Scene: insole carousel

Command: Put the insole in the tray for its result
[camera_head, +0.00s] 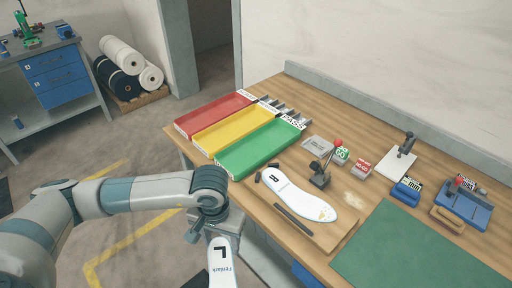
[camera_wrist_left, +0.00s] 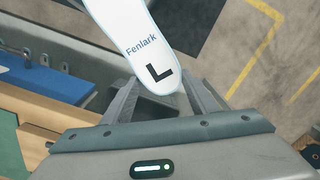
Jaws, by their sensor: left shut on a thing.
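A white insole (camera_head: 221,262) marked with a black L and the word Fenlark hangs from my left gripper (camera_head: 217,236), off the table's front edge over the floor. In the left wrist view the insole (camera_wrist_left: 135,32) lies between the two fingers of my left gripper (camera_wrist_left: 166,95), which is shut on its end. Three trays stand side by side on the table's left part: a red tray (camera_head: 213,112), a yellow tray (camera_head: 233,129) and a green tray (camera_head: 259,147). The green one's label reads PASS; the other labels are too small to read. My right gripper is out of view.
A second white insole (camera_head: 300,200) marked R lies on a wooden board (camera_head: 336,235) right of the trays. A small stand with a red knob (camera_head: 338,143), GO and NO-GO blocks, gauges and a green mat (camera_head: 415,250) fill the table's right side.

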